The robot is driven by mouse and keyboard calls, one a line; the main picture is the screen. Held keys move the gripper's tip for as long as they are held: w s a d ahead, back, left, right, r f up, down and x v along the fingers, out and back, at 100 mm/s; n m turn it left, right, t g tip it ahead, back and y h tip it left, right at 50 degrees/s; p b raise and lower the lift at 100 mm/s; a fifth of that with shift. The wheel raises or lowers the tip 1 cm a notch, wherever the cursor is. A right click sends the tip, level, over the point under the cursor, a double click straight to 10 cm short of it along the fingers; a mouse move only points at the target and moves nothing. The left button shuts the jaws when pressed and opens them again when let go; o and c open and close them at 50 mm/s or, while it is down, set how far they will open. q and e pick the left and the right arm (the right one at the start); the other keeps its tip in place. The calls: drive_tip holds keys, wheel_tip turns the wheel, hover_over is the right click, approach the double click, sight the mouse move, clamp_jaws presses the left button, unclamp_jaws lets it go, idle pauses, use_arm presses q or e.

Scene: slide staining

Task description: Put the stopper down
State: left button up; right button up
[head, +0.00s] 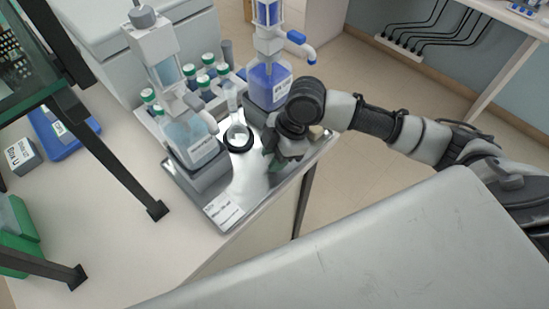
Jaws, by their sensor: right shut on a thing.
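My right gripper (272,155) reaches in from the right and is low over the front right part of a shiny metal tray (245,190). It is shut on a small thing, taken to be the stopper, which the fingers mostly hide. A bit of green shows at the fingers. I cannot tell whether the stopper touches the tray. A clear glass flask (238,132) with a narrow neck stands upright in a black ring on the tray, just left of the gripper. My left gripper is not in view.
A dispenser bottle with pale blue liquid (190,138) stands left of the flask, one with deep blue liquid (268,85) behind it. Several green-capped bottles (206,75) stand at the back. A white label (222,211) lies at the tray's front. A dark shelf frame (115,165) rises left.

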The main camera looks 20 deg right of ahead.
drive_tip(key=shift+f, duration=1)
drive_tip(key=o, duration=0.6)
drive_tip(key=shift+f, duration=0.15)
drive_tip(key=v, duration=1.2)
drive_tip(key=shift+b, duration=0.4)
drive_tip(key=shift+s, duration=0.1)
